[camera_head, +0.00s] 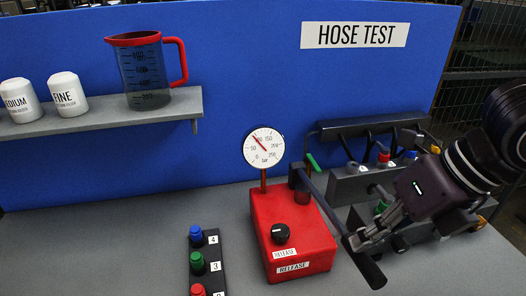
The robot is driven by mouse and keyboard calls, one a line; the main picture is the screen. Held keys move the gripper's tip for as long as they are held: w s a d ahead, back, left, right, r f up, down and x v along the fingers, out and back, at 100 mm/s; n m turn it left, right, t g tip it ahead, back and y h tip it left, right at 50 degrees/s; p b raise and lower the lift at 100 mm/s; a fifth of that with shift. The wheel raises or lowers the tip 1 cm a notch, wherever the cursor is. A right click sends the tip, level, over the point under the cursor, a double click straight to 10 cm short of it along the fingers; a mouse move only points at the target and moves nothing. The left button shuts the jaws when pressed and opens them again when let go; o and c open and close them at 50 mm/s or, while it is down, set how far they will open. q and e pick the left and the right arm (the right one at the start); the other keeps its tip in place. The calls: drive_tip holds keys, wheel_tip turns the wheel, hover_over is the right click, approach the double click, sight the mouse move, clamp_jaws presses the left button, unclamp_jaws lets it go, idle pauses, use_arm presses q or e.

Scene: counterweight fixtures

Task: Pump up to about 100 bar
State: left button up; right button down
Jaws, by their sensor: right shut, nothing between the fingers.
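The red hand pump (297,232) stands on the grey bench, with a black knob (280,233) above its RELEASE labels. Its white round gauge (263,148) stands on a red stem at the back left. The red needle points to the upper left, around the 100 area; the small figures make the exact reading unclear. The dark pump lever (330,215) slopes down from the pump's back to a black grip (369,269) at the front right. My right gripper (354,241) is shut and empty at the lever, just above the grip; contact is unclear. My left gripper is out of view.
A block with numbered coloured knobs (198,263) lies left of the pump. A hose rack (370,125) and grey fixtures (352,186) stand behind my right arm. A shelf (100,118) holds a red-handled jug (146,72) and two white pots. The bench's left side is clear.

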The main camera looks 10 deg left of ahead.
drive_tip(key=shift+f+b, duration=0.95)
drive_tip(key=shift+f, duration=0.35)
wheel_tip(320, 180, up, 7)
drive_tip(key=p, duration=0.5)
drive_tip(key=shift+r, duration=0.15)
drive_tip(key=shift+w+f, duration=0.1)
drive_tip(key=shift+f, duration=0.1)
drive_tip(key=shift+r, duration=0.1)
